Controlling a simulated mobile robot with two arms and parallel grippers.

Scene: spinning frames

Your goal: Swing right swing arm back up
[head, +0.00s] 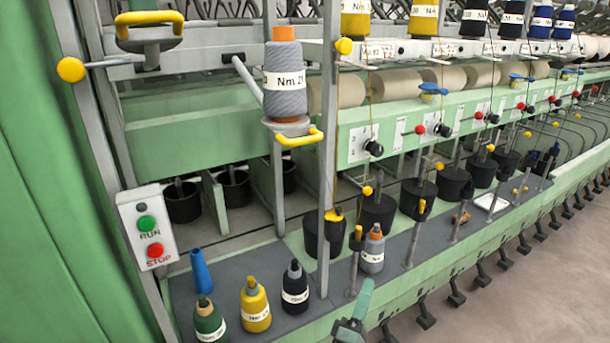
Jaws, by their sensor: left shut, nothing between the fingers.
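The right swing arm (248,80) is a grey rod that slopes down to the right from the upper rail. At its low end is a round grey holder with a yellow handle (302,138). A grey yarn cone (286,92) labelled "Nm 2…" stands upright on it; the label is partly cut by the view. Another swing arm (151,42) at the upper left sits higher, with a yellow handle and no cone. My left gripper (365,292) is at the bottom centre, shut and empty, well below and apart from the right swing arm. My right gripper is out of view.
A grey upright post (328,200) stands just right of the cone. A RUN/STOP box (147,227) is at the left. Green, yellow, black and grey cones and a blue tube (200,271) stand on the dark shelf (235,275). Open floor (520,290) lies at lower right.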

